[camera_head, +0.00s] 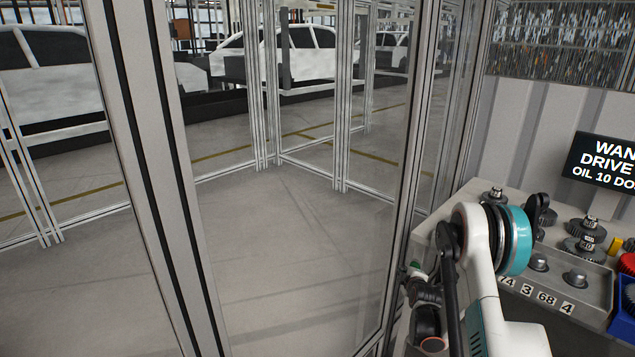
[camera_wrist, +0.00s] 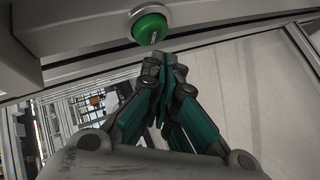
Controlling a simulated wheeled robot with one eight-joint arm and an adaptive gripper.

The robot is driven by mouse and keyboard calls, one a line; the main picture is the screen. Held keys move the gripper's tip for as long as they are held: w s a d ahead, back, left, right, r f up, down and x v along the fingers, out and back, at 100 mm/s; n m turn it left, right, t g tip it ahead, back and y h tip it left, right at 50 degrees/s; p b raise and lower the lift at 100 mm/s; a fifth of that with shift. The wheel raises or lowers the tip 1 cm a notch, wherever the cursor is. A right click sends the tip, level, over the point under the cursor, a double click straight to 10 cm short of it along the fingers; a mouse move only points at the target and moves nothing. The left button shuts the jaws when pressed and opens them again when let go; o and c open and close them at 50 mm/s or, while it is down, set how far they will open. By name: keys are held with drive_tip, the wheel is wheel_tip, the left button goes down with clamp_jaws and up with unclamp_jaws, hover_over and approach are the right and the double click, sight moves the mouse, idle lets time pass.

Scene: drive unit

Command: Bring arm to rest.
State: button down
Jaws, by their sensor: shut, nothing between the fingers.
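My gripper (camera_wrist: 162,60) shows in the wrist view with its teal and grey fingers drawn together, empty. A round green button (camera_wrist: 151,26) in a pale ring lies just beyond the fingertips, on a grey frame beam. I cannot tell whether the fingertips touch it. In the head view my white arm (camera_head: 482,260) with its teal joint band is bent at the lower right, in front of the workbench. The gripper's fingertips are not clear in the head view.
The workbench (camera_head: 462,190) at the right holds gears, a grey tray (camera_head: 590,308) with number labels, and a blue bin (camera_head: 625,318). A black sign (camera_head: 605,160) stands behind it. Framed glass panels (camera_head: 290,230) fill the middle and left, with car bodies beyond.

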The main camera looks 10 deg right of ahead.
drive_tip(key=s+a+r+m+g+y, duration=0.15)
drive_tip(key=s+a+r, duration=0.35)
drive_tip(key=r, duration=0.5)
drive_tip(key=s+a+r+m, duration=0.2)
drive_tip(key=s+a+r, duration=0.25)
drive_tip(key=r, duration=0.45)
drive_tip(key=s+a+r+m+g+y, duration=0.15)
drive_tip(key=s+a+r, duration=0.35)
drive_tip(key=r, duration=0.5)
drive_tip(key=s+a+r+m+g, duration=0.1)
drive_tip(key=s+a+m, duration=0.2)
drive_tip(key=s, duration=1.2)
drive_tip(key=s+a+r+m+g, duration=0.1)
drive_tip(key=s+a+m, duration=0.2)
drive_tip(key=s, duration=1.3)
drive_tip(key=shift+s+a+m+g, duration=0.2)
drive_tip(key=shift+a+m+g, duration=0.2)
drive_tip(key=shift+a, duration=0.6)
